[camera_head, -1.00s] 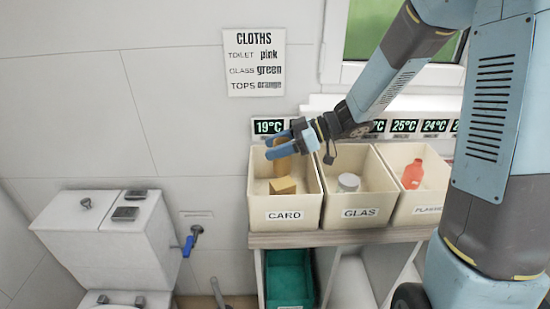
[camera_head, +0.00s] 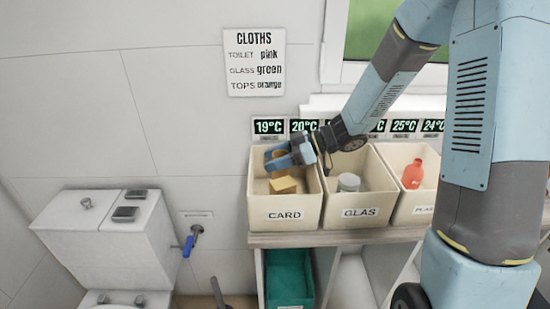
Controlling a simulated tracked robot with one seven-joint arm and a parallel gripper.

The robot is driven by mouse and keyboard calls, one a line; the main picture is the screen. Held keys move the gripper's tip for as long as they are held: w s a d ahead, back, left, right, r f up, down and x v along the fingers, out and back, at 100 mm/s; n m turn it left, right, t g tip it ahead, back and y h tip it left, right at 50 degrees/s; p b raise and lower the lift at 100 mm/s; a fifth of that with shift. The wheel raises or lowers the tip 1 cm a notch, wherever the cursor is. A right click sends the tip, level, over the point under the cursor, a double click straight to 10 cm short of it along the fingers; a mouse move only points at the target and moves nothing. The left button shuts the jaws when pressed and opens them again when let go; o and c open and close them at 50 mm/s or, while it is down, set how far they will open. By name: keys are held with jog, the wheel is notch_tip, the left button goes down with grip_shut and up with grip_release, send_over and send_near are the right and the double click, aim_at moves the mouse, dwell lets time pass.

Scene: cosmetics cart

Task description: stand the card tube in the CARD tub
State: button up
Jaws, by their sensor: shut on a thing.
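The CARD tub (camera_head: 285,212) is a cream open bin at the left end of a row of tubs on a shelf. My gripper (camera_head: 277,158) is over the back part of this tub, with its blue fingers shut on the brown card tube (camera_head: 280,167). The tube looks roughly upright, inside the tub's opening. Its lower end is hidden behind a tan box (camera_head: 283,185) lying in the tub, so I cannot tell whether it touches the floor.
The GLAS tub (camera_head: 361,211) with a grey-lidded jar (camera_head: 348,182) stands directly right. Beyond it is a tub (camera_head: 424,209) with a red bottle (camera_head: 412,174). Temperature displays (camera_head: 268,127) line the wall behind. A toilet cistern (camera_head: 107,240) is at the left.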

jog(key=shift+s+f, duration=0.15)
jog(key=shift+f, duration=0.3)
jog(key=o, duration=0.7)
jog(key=shift+s+f, duration=0.1)
jog(key=v, duration=0.8)
jog(key=r+v, duration=0.1)
jog(key=v, duration=0.3)
jog(key=shift+w+r, duration=0.2)
jog(key=shift+r, duration=0.05)
